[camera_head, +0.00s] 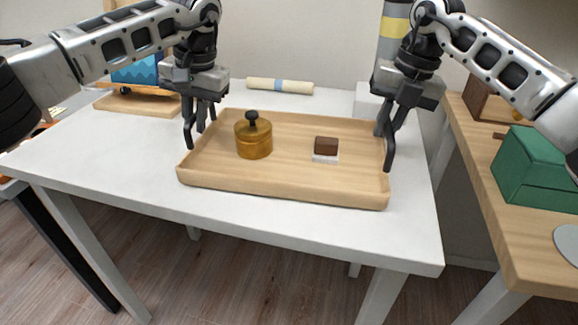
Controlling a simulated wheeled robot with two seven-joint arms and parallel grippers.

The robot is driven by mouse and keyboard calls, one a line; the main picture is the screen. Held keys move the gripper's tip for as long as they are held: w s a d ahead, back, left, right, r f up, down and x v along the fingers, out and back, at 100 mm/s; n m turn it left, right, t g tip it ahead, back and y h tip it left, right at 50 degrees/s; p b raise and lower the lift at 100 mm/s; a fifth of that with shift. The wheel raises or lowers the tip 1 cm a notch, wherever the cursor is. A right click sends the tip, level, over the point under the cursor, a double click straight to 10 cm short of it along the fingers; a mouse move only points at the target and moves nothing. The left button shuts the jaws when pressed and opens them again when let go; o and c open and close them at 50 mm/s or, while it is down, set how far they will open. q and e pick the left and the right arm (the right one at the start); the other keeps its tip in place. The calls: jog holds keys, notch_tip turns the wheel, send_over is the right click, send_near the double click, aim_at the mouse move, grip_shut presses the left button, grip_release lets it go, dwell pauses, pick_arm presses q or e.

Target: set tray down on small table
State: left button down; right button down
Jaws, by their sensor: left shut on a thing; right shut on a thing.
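A light wooden tray (285,190) with a raised rim is over the small white table (130,163). I cannot tell whether its base touches the tabletop. On it stand a brown lidded pot (254,141) with a black knob and a small dark brown block on a white base (326,147). My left gripper (193,135) is shut on the tray's left rim. My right gripper (387,150) is shut on the tray's right rim.
A rolled cream paper with a blue band (280,86) lies behind the tray. A wooden board (140,104) is at the back left. A wooden desk (510,225) with a green box (535,168) stands at the right. The table's front and left are clear.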

pick_arm(q)
jog(key=c, duration=1.5)
grip_release()
jog(key=shift+a+f, duration=0.1)
jog(key=shift+f, duration=0.05)
pick_arm(e)
jog(key=c, duration=1.5)
grip_release()
jog(key=shift+d+f, duration=0.1)
jog(key=shift+f, duration=0.05)
pick_arm(q)
jog(key=shift+o, duration=0.2)
pick_arm(e)
jog(key=shift+o, duration=0.2)
pick_arm(q)
jog(key=shift+r, duration=0.3)
pick_arm(e)
jog(key=shift+r, duration=0.2)
pick_arm(q)
notch_tip(320, 180, up, 11)
jog(key=d, duration=0.2)
jog(key=shift+s+d, duration=0.15)
jog(key=shift+d, duration=0.05)
pick_arm(e)
notch_tip(320, 180, up, 12)
jog(key=d, duration=0.2)
jog(key=shift+s+f, duration=0.15)
jog(key=shift+f, duration=0.1)
